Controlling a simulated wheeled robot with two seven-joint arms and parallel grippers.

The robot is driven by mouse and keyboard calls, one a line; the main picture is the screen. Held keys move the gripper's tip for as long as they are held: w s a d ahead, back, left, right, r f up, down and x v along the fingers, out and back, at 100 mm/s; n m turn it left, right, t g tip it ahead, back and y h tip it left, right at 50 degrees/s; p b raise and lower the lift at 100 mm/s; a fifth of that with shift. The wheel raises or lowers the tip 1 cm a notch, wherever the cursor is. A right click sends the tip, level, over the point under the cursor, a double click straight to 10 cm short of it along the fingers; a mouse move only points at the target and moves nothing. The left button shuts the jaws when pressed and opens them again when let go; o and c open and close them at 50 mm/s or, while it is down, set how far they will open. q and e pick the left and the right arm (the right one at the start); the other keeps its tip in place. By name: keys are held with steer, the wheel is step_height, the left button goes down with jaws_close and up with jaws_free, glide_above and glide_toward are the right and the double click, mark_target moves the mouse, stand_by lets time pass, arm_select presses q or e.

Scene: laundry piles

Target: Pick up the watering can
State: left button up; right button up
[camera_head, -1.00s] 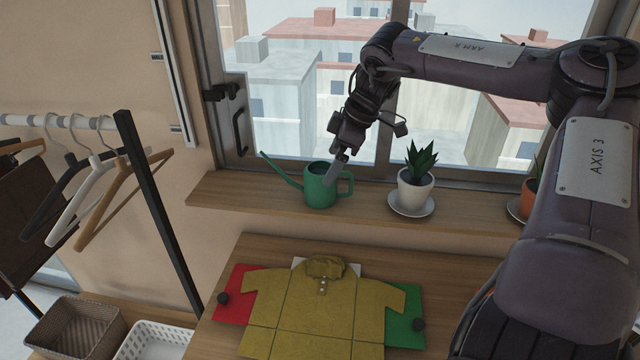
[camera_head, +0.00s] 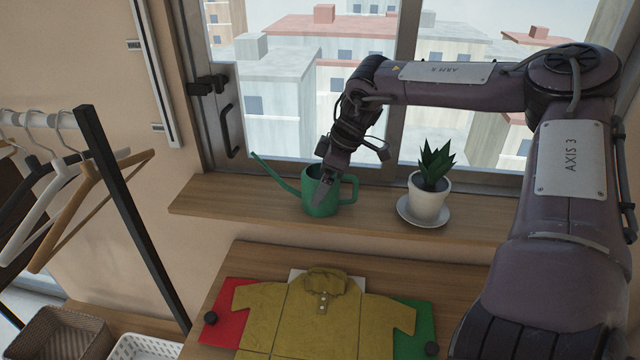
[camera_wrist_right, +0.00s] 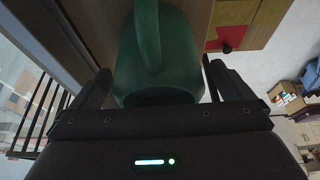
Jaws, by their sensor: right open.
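The green watering can (camera_head: 326,207) stands upright on the wooden windowsill, its spout pointing left and its handle on the right. My right gripper (camera_head: 319,203) reaches down in front of the can and hides part of its body. In the right wrist view the can (camera_wrist_right: 158,60) lies between the two spread fingers of my right gripper (camera_wrist_right: 157,85), with its handle towards the top. The fingers are open, one on each side of the can, and do not visibly clamp it. My left gripper is not in view.
A potted succulent (camera_head: 430,200) on a white saucer stands right of the can on the sill (camera_head: 240,205). The window is close behind. Below lies a folded yellow shirt (camera_head: 300,315) on a board. A rack with hangers (camera_head: 75,205) stands at left.

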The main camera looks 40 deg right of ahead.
steer(key=shift+x, duration=0.95)
steer(key=shift+d, duration=0.1)
steer(key=shift+w, duration=0.1)
steer(key=c, duration=1.1)
steer(key=shift+r, duration=0.1)
steer(key=shift+c, duration=0.7)
steer(key=shift+r, duration=0.1)
